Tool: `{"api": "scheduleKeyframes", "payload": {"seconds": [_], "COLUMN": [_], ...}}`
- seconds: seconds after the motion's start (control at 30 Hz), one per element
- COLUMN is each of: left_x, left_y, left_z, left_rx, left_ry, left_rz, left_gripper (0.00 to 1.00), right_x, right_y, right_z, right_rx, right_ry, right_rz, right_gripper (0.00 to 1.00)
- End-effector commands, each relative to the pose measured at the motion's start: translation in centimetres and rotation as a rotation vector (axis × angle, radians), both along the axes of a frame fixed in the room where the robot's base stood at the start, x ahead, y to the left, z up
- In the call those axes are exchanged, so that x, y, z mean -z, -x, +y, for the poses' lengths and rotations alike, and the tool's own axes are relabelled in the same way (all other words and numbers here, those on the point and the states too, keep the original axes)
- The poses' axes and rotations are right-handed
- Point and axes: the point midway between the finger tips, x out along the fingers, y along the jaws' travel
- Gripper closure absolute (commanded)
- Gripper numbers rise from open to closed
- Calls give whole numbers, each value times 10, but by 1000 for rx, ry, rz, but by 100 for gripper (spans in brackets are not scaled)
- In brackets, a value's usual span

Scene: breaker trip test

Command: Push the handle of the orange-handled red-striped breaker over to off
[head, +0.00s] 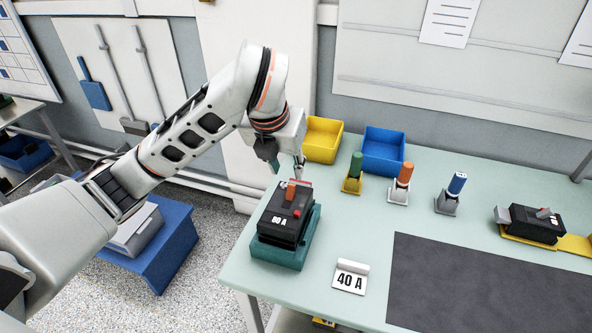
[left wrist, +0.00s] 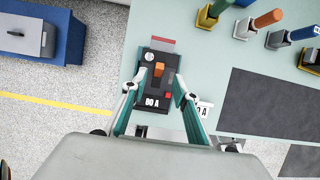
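The orange-handled breaker (head: 283,225) is black, marked 80 A, with a red stripe at its far end. It sits in a teal holder (head: 279,256) at the table's left end. Its orange handle (head: 291,190) stands up on top; it also shows in the left wrist view (left wrist: 159,70). My left gripper (head: 287,170) is over the breaker's far end, fingers pointing down. In the left wrist view the open fingers (left wrist: 156,90) appear on either side of the breaker, with nothing between them clearly gripped. Contact with the handle cannot be told. My right gripper is not in view.
A second black breaker (head: 533,224) sits in a yellow holder at the right. Green, orange and blue-handled tools (head: 401,183) stand behind. Yellow (head: 323,139) and blue (head: 384,150) bins are at the back. A 40 A card (head: 350,278) and dark mat (head: 480,285) lie in front.

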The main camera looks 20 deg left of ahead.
Motion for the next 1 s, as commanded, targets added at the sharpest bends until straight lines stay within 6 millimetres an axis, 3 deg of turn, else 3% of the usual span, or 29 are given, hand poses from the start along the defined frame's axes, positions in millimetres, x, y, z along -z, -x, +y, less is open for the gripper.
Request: {"api": "scheduleKeyframes", "payload": {"seconds": [0.27,0.53,0.93,0.97,1.0], "left_x": [31,63,71,71,71], "left_y": [-10,-24,-29,-29,-29], "left_z": [-1,-2,-1,-1,-1], "left_rx": [-1,-1,-1,-1,-1], "left_ry": [2,2,2,2,2], "left_rz": [9,6,1,1,1], "left_gripper": [71,71,71,73,84], "right_x": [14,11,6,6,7], "right_y": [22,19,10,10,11], "right_z": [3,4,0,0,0], "right_rx": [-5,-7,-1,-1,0], "right_ry": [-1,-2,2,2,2], "right_rz": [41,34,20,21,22], "right_gripper": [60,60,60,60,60]}}
